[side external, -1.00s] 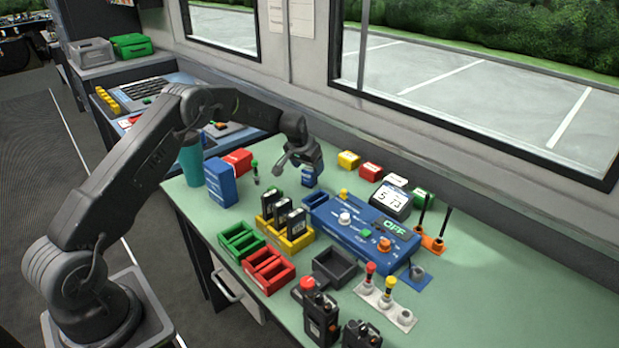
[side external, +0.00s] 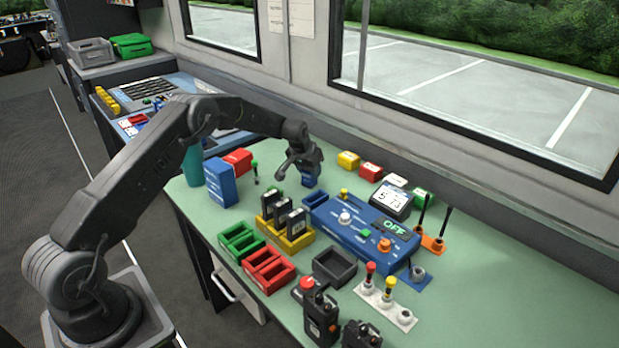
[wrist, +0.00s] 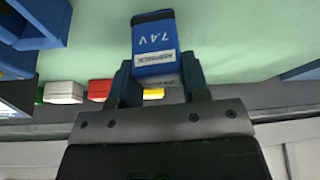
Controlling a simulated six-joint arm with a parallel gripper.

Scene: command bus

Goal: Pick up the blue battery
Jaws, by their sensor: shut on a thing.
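The blue battery (wrist: 154,38) shows in the wrist view, marked "7.4 V", between the two fingers of my gripper (wrist: 160,82). My gripper is shut on it. In the side view my gripper (side external: 309,172) is at the back of the green table, left of the blue control box, with the blue battery (side external: 310,181) below the jaws. The fingers hide part of the battery there. I cannot tell from the side view whether the battery touches the table.
A blue control box (side external: 355,232) with an "OFF" display is to the right. A yellow holder (side external: 292,245) with black batteries stands in front. A blue box (side external: 221,183) and a red box (side external: 238,160) are to the left. The right front tabletop (side external: 500,290) is clear.

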